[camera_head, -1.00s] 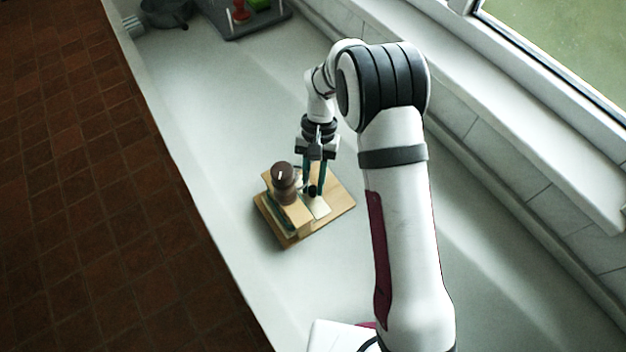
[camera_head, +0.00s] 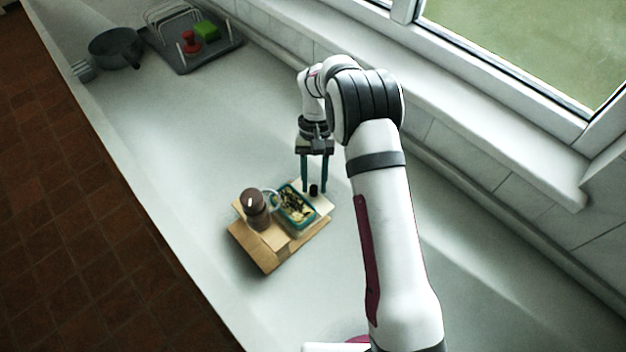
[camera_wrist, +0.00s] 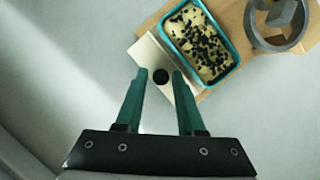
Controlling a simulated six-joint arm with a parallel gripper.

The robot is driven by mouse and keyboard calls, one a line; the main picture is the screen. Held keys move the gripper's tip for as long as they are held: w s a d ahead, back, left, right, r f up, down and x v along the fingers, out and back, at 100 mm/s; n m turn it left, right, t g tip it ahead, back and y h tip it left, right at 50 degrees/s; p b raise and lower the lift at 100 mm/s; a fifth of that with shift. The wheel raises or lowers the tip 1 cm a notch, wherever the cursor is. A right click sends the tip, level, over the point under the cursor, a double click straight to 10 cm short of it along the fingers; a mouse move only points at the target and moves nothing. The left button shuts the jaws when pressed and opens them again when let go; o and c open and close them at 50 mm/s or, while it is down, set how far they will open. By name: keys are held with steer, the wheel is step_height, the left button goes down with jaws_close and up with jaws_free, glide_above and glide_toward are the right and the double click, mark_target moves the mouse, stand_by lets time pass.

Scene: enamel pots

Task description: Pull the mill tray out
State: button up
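The mill (camera_head: 268,237) is a tan wooden block with a brown domed top on a wooden board. Its tray (camera_head: 297,207) is slid out of the body, showing a teal-rimmed box holding pale and black bits. My gripper (camera_head: 314,190) is open at the tray's front.
A grey ring-shaped part (camera_wrist: 278,40) of the mill shows beside the tray in the wrist view. A dark pot (camera_head: 116,47) and a rack tray (camera_head: 187,55) with red and green items stand far back. The counter around the mill is mostly clear.

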steer(key=v, duration=1.5)
steer(key=shift+w+r, duration=0.2)
steer(key=shift+r, duration=0.15)
